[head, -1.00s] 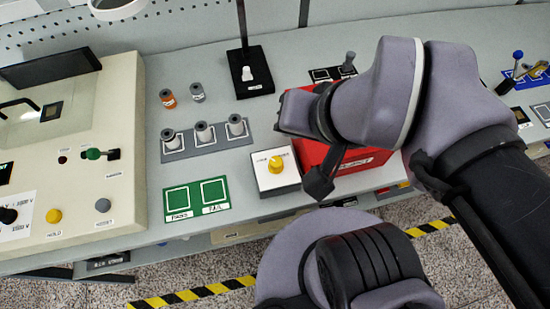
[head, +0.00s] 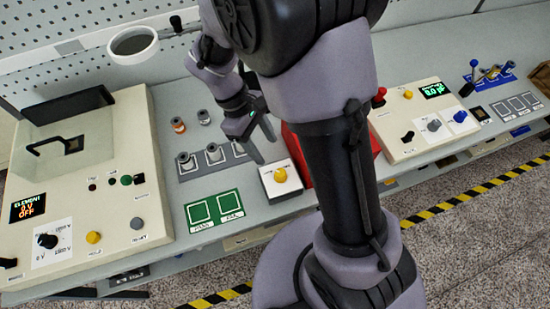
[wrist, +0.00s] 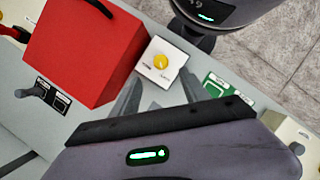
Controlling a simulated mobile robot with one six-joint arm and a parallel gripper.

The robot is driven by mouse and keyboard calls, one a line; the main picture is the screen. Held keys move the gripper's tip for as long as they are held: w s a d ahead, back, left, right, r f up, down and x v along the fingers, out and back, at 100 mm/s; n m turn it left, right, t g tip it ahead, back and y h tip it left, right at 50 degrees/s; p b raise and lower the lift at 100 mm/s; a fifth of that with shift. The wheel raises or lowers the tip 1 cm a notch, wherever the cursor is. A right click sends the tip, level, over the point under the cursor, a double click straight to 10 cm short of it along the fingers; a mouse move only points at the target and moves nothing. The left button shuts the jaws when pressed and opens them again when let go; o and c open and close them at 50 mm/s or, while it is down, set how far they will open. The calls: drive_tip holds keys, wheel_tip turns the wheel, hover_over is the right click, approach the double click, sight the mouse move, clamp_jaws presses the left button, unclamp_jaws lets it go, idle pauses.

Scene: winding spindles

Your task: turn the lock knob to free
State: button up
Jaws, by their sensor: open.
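A yellow knob (head: 280,175) sits on top of a small white box (head: 291,187) on the bench. Its lettering is too small to read. The knob also shows in the wrist view (wrist: 160,61), just beyond the fingertips, with its box (wrist: 148,69) around it. My gripper (head: 262,148) is open and empty, its fingers pointing down toward the bench just behind and left of the knob box. The fingers appear apart from the knob.
A red box (head: 303,160) stands right beside the knob box, partly hidden by my arm. A grey rack of spindles (head: 187,171) and green trays (head: 215,207) lie to the left. Cream consoles (head: 75,170) stand at both sides.

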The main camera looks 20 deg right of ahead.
sight(280, 172)
drive_tip(key=b+x, duration=0.3)
drive_tip(key=x, duration=0.8)
drive_tip(key=shift+f, duration=0.2)
drive_tip(key=shift+c, duration=0.3)
clamp_jaws()
